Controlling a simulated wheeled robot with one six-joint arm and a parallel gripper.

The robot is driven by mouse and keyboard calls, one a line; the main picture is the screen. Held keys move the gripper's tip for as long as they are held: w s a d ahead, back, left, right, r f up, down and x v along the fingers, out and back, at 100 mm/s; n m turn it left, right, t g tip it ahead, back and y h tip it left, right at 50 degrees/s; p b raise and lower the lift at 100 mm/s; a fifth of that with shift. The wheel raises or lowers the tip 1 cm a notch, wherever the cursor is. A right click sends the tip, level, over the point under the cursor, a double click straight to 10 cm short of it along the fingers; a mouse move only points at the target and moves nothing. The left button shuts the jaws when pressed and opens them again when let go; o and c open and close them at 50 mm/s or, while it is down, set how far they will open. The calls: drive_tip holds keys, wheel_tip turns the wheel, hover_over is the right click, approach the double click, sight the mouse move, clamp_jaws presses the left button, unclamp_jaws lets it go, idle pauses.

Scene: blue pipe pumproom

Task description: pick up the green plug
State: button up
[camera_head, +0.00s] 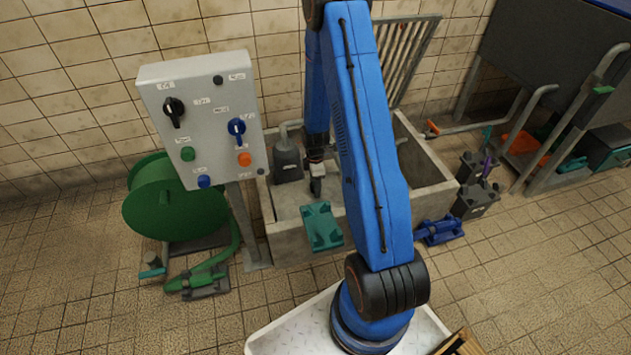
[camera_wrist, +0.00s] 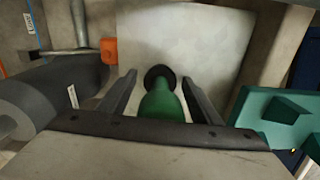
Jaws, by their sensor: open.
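The green plug (camera_wrist: 160,102) shows in the wrist view as a rounded green body with a dark round end. It lies between the two dark fingers of my gripper (camera_wrist: 159,80), which are apart, with a visible gap on each side of it. In the head view my gripper (camera_head: 316,186) reaches down into the concrete basin (camera_head: 430,185). I cannot make out the plug in the head view.
A dark grey pump (camera_head: 287,160) stands left of my gripper in the basin. A teal bracket (camera_head: 321,227) sits at the basin's front edge, close on the right in the wrist view (camera_wrist: 262,118). A control panel (camera_head: 200,110) and green hose reel (camera_head: 160,205) stand left.

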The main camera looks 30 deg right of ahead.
drive_tip(key=c, duration=1.1)
